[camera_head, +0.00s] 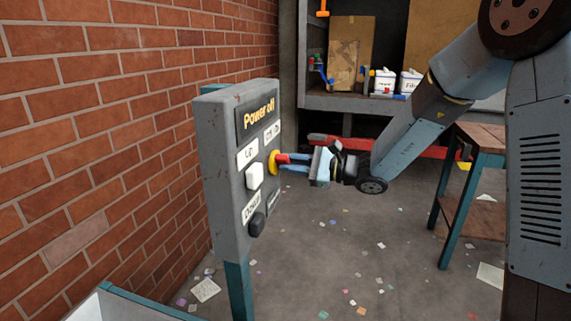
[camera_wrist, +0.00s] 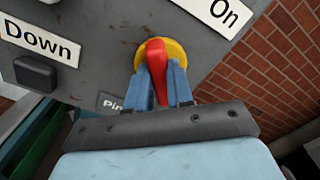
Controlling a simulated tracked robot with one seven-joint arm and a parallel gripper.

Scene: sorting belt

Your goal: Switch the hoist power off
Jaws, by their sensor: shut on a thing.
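In the wrist view the red lever (camera_wrist: 155,58) stands between my blue fingers, on the yellow disc (camera_wrist: 174,50). An "On" label (camera_wrist: 224,14) is at upper right of the disc. My gripper (camera_head: 288,163) is shut on the red lever, reaching in from the right. The lever's lower end is partly between the fingers.
A brick wall (camera_head: 120,110) runs close behind the box on the left. A shelf (camera_head: 350,103) with boxes and small items stands at the back. A wooden-topped table (camera_head: 480,138) stands at right. Paper scraps litter the otherwise open floor.

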